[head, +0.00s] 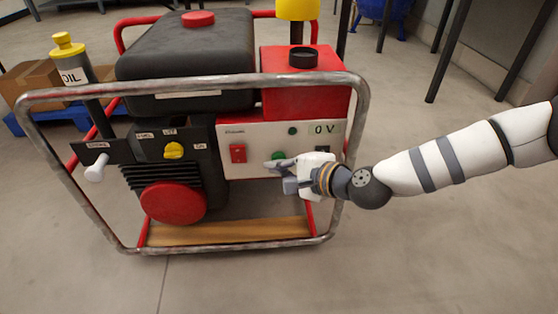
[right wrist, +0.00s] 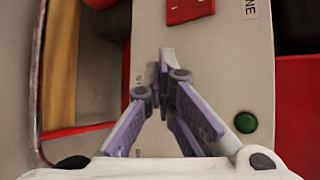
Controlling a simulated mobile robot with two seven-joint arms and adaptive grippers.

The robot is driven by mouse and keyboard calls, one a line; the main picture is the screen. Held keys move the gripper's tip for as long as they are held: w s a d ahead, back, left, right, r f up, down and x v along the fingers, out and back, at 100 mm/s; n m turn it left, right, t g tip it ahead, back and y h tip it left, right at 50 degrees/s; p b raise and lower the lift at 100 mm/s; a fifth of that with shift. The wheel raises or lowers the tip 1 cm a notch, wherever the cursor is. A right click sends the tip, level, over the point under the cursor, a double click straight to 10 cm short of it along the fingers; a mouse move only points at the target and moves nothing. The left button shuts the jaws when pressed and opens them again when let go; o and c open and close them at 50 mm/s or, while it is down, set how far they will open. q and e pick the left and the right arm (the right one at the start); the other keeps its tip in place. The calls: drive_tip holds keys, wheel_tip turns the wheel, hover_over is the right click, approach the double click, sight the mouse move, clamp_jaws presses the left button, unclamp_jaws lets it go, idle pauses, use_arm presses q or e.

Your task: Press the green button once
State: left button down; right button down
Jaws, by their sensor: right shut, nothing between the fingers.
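The green button (head: 278,155) is on the white front panel (head: 215,133) of a red and black generator. Only its upper part shows in the head view, above my right gripper's fingers. My right gripper (head: 270,165) is shut and empty, its fingertips in front of the button. I cannot tell whether they touch it. In the right wrist view the shut fingertips (right wrist: 165,65) point at the panel and hide the button. A dark green round lamp (head: 292,130) sits above it on the panel; it also shows in the right wrist view (right wrist: 245,122). My left gripper is not in view.
A red switch (head: 238,153) is left of the button. A "0 V" display (head: 324,128) is at the panel's upper right. A metal tube frame (head: 350,85) surrounds the generator. A yellow-capped oil bottle (head: 72,70) stands at left. The floor in front is clear.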

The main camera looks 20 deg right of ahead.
drive_tip(key=shift+s+a+p, duration=0.2)
drive_tip(key=shift+s+p, duration=0.15)
drive_tip(key=shift+s, duration=0.5)
drive_tip(key=s+p, duration=0.1)
drive_tip(key=s, duration=0.1)
drive_tip(key=s+a, duration=0.1)
drive_tip(key=s, duration=0.2)
drive_tip(key=shift+a+p, duration=0.2)
drive_tip(key=shift+p, duration=0.2)
drive_tip(key=shift+w, duration=0.1)
